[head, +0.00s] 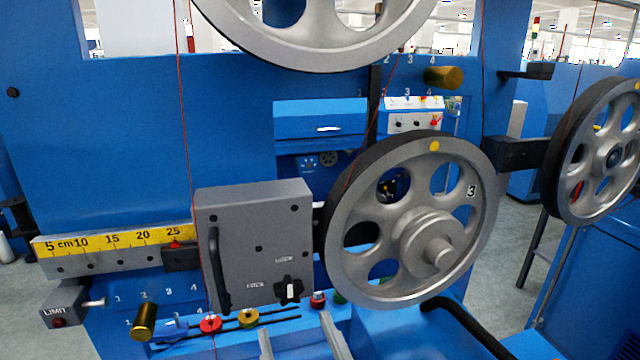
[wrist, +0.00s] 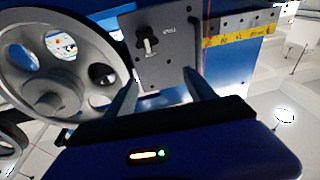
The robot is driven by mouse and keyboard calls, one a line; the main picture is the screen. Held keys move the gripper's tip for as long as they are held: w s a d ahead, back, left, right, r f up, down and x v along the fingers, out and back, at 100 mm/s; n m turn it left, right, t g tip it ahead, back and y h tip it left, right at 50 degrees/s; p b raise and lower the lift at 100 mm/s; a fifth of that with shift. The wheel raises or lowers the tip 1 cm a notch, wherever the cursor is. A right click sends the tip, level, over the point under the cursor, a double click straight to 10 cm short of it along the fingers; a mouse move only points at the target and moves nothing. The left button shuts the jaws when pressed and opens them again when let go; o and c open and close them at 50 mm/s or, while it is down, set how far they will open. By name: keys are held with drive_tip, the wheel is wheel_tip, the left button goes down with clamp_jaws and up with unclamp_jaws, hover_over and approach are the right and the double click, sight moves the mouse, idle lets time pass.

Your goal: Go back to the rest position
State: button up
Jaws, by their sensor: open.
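My gripper (head: 296,324) shows at the bottom of the head view as two pale fingers, set apart with nothing between them. In the wrist view my gripper (wrist: 161,78) has its fingers spread on either side of the lower part of the grey carriage box (wrist: 170,22). The box (head: 258,225) carries a black handle (head: 216,268) and a black rotary knob (head: 289,290); the knob also shows in the wrist view (wrist: 147,40). I cannot tell how far the fingertips are from the box.
A large spoked pulley marked 3 (head: 468,252) stands right of the box, with another pulley (head: 597,150) farther right. A yellow scale (head: 110,243) runs left. Brass knob (head: 144,322), red knob (head: 210,324) and a black curved bar (head: 465,325) lie low. Thin red cords hang vertically.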

drive_tip(key=s+d+f+m+g+h, duration=0.1)
drive_tip(key=s+d+f+h, duration=0.1)
drive_tip(key=s+d+f, duration=0.4)
drive_tip(key=s+d+f+m+g+h, duration=0.1)
drive_tip(key=s+d+f+m+h, duration=0.1)
drive_tip(key=s+d+f, duration=0.4)
drive_tip(key=s+d+f+m+g+h, duration=0.1)
drive_tip(key=s+d+f, duration=0.5)
drive_tip(key=s, duration=1.1)
drive_tip(key=d+g+h, duration=0.1)
drive_tip(key=d, duration=0.3)
drive_tip(key=shift+s+d+h, duration=0.3)
drive_tip(key=shift+s+h, duration=0.05)
drive_tip(key=shift+h, duration=0.05)
